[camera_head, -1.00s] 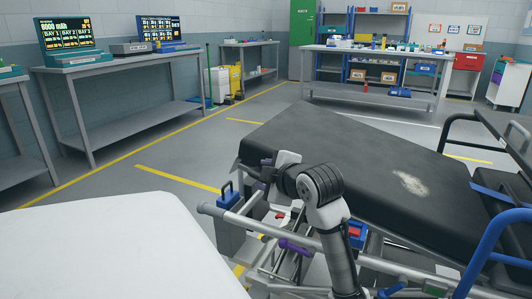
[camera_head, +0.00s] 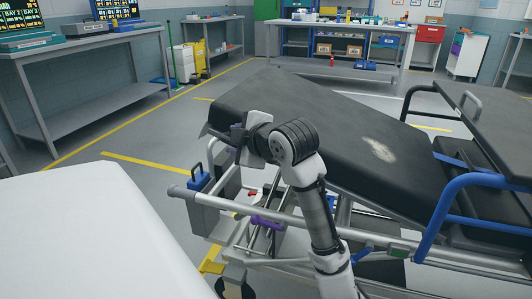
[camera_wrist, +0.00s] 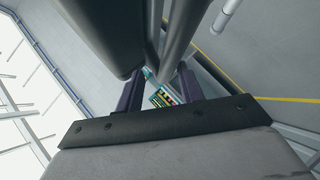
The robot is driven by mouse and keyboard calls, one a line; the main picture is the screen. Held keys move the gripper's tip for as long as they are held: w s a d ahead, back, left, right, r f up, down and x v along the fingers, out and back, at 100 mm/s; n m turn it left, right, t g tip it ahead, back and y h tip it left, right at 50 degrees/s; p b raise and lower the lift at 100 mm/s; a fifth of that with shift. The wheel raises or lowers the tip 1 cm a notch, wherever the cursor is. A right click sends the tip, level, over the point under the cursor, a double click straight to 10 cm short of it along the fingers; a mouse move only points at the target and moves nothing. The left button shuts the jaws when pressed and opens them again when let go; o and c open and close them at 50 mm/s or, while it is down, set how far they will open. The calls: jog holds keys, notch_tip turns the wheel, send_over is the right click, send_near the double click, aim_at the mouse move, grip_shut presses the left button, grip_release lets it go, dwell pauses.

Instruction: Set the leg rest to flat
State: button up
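The leg rest (camera_head: 310,125) is the black padded section of the stretcher, with a pale worn patch on it. It is tilted, its left end standing high above the frame and its right end low. My gripper (camera_head: 230,135) is at the near corner of the raised left end; my arm hides part of that edge. In the wrist view my gripper (camera_wrist: 160,92) shows two dark purple fingers apart, with background visible between them. The dark pad (camera_wrist: 105,35) and grey bars (camera_wrist: 180,40) lie just beyond the fingers. I cannot tell whether the fingers touch the bars.
The stretcher frame (camera_head: 290,215) with rails and a blue side rail (camera_head: 440,215) lies below and to the right. A white surface (camera_head: 90,240) fills the lower left. Workbenches (camera_head: 90,105) stand along the left wall and another bench (camera_head: 350,25) stands at the back. Floor between is clear.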

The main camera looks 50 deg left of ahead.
jog(key=d+r+p, duration=0.1)
jog(key=d+p, duration=0.1)
jog(key=d, duration=1.2)
jog(key=shift+s+r, duration=0.15)
jog(key=shift+r, duration=0.1)
dwell(0.5)
jog(key=shift+r, duration=0.1)
jog(key=shift+c, duration=0.5)
